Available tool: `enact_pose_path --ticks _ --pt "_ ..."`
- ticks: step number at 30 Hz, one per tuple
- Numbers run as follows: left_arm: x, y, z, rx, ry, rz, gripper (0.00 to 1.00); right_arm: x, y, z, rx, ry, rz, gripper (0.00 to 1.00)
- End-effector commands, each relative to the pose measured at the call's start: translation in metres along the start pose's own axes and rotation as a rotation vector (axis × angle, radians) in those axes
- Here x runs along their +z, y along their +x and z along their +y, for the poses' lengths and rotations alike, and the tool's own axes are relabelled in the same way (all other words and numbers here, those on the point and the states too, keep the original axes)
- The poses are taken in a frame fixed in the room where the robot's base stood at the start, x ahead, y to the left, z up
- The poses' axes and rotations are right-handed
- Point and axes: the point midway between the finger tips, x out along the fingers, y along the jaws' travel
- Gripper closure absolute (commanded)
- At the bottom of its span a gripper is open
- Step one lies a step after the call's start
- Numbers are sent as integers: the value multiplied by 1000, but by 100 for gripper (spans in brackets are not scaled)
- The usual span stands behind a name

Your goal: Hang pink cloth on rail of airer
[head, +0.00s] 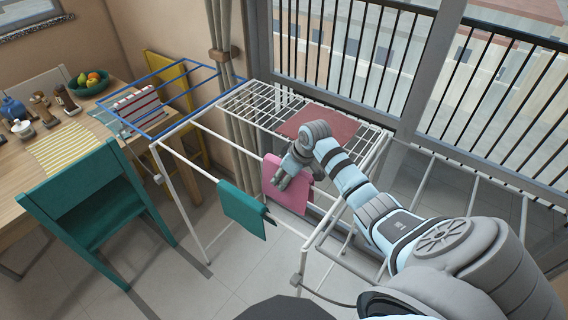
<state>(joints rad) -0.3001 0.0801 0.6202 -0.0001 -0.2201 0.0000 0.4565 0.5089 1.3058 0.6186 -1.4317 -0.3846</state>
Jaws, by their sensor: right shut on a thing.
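The pink cloth (293,196) drapes over the front rail of the white airer (180,202), beside a teal cloth (243,206) on the same rail. My right gripper (281,183) reaches in from the right and is shut on the pink cloth near its upper part. The gripper and wrist hide some of the cloth and of the rail behind it. My left gripper is not in the head view.
A dusty red cloth (322,126) lies flat on the airer's wire top. A blue rack (172,78) with a striped cloth (138,107) adjoins at the left. A teal chair (95,205) and wooden table (22,172) stand left. A railed window is behind.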

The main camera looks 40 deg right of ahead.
Motion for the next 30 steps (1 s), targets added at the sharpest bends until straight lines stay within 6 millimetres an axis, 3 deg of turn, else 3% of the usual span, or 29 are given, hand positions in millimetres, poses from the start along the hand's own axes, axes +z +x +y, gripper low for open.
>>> enact_pose_path --ticks 11,12,16,26,30 --pt "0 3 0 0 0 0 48 3 5 0 0 1 0 95" --pt "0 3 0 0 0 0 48 3 5 0 0 1 0 62" --pt "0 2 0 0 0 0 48 2 5 0 0 1 0 41" --pt "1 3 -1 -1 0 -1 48 2 3 1 1 1 0 41" --pt "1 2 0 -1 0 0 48 2 -18 2 4 0 2 41"
